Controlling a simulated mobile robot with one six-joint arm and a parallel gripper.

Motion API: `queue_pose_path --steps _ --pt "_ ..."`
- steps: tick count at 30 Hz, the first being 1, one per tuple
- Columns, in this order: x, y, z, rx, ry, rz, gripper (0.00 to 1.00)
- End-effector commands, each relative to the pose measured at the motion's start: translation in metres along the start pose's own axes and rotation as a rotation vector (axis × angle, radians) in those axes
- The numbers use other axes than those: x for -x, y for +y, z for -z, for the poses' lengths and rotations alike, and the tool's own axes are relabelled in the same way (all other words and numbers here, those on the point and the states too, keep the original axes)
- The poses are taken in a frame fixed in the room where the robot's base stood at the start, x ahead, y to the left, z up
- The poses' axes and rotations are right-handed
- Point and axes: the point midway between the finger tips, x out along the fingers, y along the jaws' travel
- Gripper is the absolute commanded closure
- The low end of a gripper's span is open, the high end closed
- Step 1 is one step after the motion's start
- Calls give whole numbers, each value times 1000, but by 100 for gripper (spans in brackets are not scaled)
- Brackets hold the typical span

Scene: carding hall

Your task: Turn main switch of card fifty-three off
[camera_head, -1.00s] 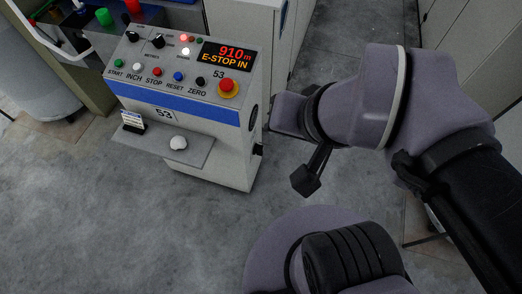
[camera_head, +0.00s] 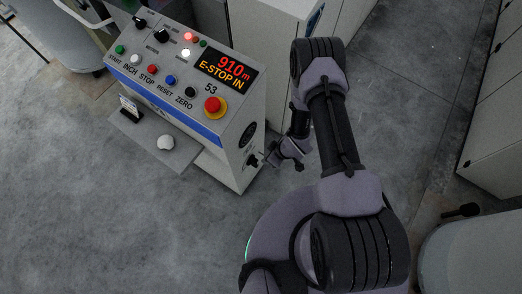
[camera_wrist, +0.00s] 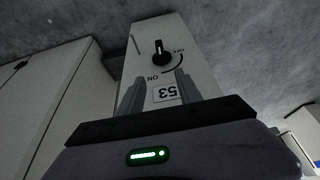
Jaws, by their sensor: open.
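The main switch (camera_wrist: 161,55) is a black rotary knob on the side face of console 53 (camera_head: 228,150). In the wrist view its ON and OFF words appear upside down, with a curved line between them. A white mark shows on the knob's upper part; I cannot tell which word it selects. The switch also shows in the head view (camera_head: 252,160), partly hidden by my gripper. My gripper (camera_wrist: 157,84) is open and empty, its fingers pointing at the switch face, apart from the knob. In the head view my gripper (camera_head: 273,158) is close beside that face.
The console's top has several buttons, a red emergency stop (camera_head: 212,105) and a display (camera_head: 228,70) reading "910m E-STOP IN". A shelf (camera_head: 150,137) with a white round item (camera_head: 166,142) juts from its front. Cabinets (camera_head: 495,90) stand right. Floor in front is clear.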

Motion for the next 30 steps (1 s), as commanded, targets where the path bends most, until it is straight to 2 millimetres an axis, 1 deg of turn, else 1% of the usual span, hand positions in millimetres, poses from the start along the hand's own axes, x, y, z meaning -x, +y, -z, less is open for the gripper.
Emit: queue_pose_path --steps 2,12,15,18,21,24,30 --pt "-17 0 -1 2 0 0 58" --pt "-121 -1 -4 0 -3 0 58" --pt "-143 0 -4 -2 -3 0 58" --pt "-158 0 -2 -1 -2 0 58" --pt "-165 0 -2 -4 -3 -1 58" --pt "-168 1 -1 -3 -3 -1 58" --pt "-168 1 -1 -4 -3 -1 58"
